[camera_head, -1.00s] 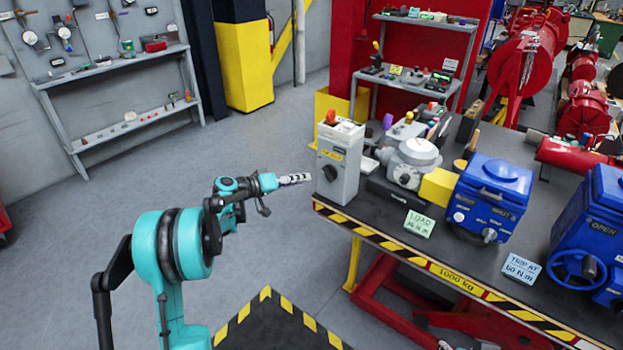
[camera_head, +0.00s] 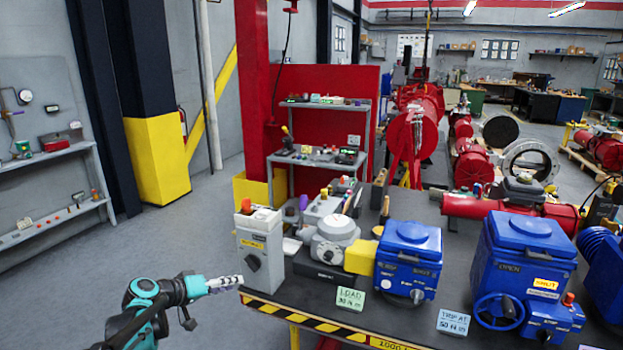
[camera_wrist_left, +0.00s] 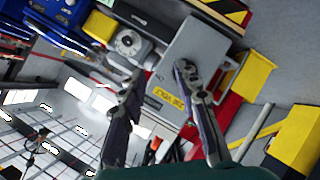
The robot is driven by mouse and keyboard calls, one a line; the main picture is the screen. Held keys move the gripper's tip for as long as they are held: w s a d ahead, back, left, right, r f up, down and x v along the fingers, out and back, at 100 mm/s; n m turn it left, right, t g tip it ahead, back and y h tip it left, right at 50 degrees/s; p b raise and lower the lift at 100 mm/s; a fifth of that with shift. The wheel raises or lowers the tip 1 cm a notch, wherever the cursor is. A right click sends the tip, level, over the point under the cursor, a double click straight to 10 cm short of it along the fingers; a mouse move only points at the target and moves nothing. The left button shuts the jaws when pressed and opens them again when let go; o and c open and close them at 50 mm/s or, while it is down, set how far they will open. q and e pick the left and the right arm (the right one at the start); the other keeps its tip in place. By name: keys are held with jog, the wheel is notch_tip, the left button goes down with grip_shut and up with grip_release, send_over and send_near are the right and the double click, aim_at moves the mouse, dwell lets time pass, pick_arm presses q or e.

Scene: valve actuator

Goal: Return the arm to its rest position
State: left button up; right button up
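My left arm (camera_head: 140,312) comes in at the bottom left in the head view. Its teal wrist is bent, and the gripper (camera_head: 226,283) points right, towards the table's left end. The fingers look edge-on there. In the left wrist view the two fingers (camera_wrist_left: 160,76) stand apart with nothing held between them. A grey control box with a yellow label (camera_wrist_left: 178,75) shows beyond them. In the head view this grey box (camera_head: 259,255) stands upright on the table's left end, and the gripper is to its left, apparently apart from it. My right gripper is in neither view.
The dark table (camera_head: 405,318) has a yellow-black striped edge. It carries a grey actuator (camera_head: 334,238), blue actuators (camera_head: 408,260) (camera_head: 520,265) and label cards (camera_head: 350,299) (camera_head: 453,321). A yellow-based column (camera_head: 158,160) stands behind. Open grey floor (camera_head: 80,270) lies left of the table.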

pick_arm(q)
jog(key=s+d+g+y, duration=0.1)
jog(key=s+d, duration=0.2)
jog(key=s, duration=0.3)
jog(key=s+d+m+g+y, duration=0.1)
jog(key=s+d+y, duration=0.15)
jog(key=s, duration=0.35)
jog(key=s+d+g+y, duration=0.1)
jog(key=s+d, duration=0.2)
jog(key=s, duration=0.4)
jog(key=s+f+m+y, duration=0.1)
jog(key=s+f+y, duration=0.2)
jog(key=s, duration=1.1)
jog(key=shift+s+a+f, duration=0.3)
jog(key=shift+a+f, duration=0.15)
jog(key=shift+f, duration=0.4)
